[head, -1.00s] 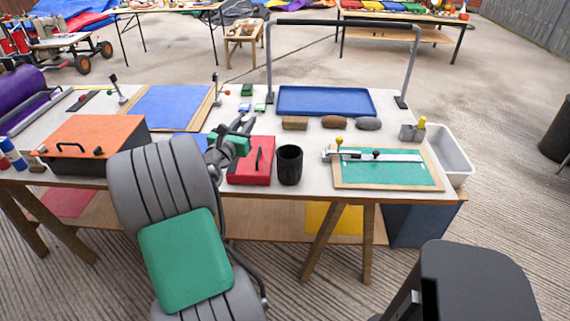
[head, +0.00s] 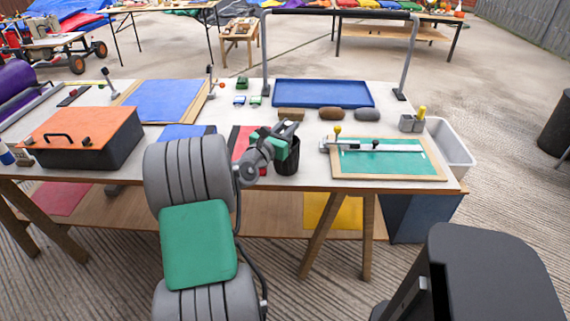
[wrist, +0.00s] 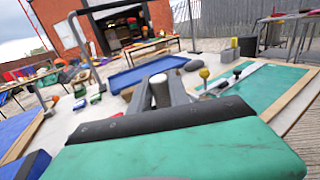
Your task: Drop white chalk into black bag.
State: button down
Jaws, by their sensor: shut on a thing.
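My gripper (head: 288,126) is over the front middle of the white table, just above the black ribbed cup (head: 290,160). It hides part of the cup's rim. In the wrist view its grey fingers (wrist: 160,94) are shut around a short upright stick with a pale round top, which looks like the white chalk (wrist: 158,78). I see no clear black bag; the cup is the black container nearest my gripper.
A red box (head: 240,140) is partly behind my arm. An orange-lidded toolbox (head: 85,130) stands left. A blue tray (head: 322,93), brown and grey blocks and a green cutting board (head: 390,160) lie behind and right. A white bin (head: 450,148) is at the table's right end.

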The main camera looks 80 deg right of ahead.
jog(key=c, duration=1.2)
grip_release()
jog(key=shift+o, duration=0.2)
jog(key=v, duration=0.7)
jog(key=shift+a, duration=0.4)
jog(key=shift+w, duration=0.1)
